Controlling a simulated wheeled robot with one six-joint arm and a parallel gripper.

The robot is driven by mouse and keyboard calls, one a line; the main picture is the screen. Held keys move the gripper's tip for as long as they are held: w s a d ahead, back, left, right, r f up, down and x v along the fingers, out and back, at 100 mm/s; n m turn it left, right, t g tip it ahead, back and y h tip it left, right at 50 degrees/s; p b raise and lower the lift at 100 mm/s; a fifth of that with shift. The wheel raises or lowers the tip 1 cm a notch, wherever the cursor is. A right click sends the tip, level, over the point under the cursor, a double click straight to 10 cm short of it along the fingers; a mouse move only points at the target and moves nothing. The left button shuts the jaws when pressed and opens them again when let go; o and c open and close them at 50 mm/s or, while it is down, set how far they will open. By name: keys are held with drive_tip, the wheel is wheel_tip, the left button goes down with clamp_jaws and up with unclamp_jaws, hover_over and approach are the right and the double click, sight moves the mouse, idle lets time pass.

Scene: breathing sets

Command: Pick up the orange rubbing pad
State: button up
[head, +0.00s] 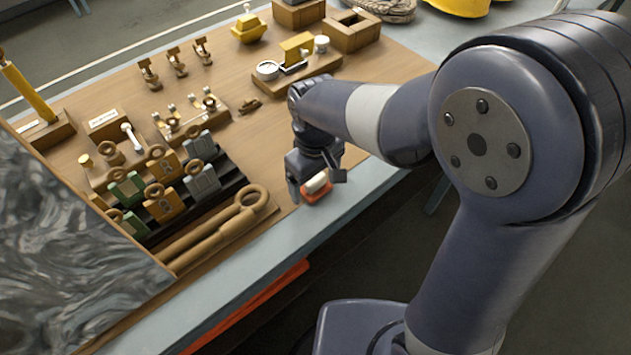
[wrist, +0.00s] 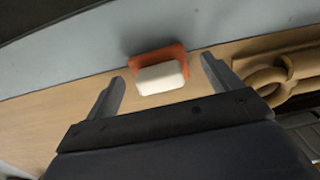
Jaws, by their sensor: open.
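The orange rubbing pad (head: 309,197) lies near the front edge of the wooden board, with a white block-shaped part on top. In the wrist view the orange pad (wrist: 146,57) shows behind its white top (wrist: 161,77). My gripper (head: 317,188) is open above the pad. In the wrist view the two fingers of my gripper (wrist: 163,75) stand on either side of the pad, with space between each finger and it. The fingers do not appear to touch it. Part of the pad is hidden by my gripper in the head view.
A large wooden wrench-shaped piece (head: 213,229) lies left of the pad, its ring end close by. Padlocks (head: 165,203) stand in a dark rack behind it. The blue-grey bench edge (head: 262,254) runs along the front. The board right of the pad looks clear.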

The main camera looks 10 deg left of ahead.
drive_tip(key=shift+f, duration=0.45)
drive_tip(key=shift+c, duration=0.2)
drive_tip(key=c, duration=1)
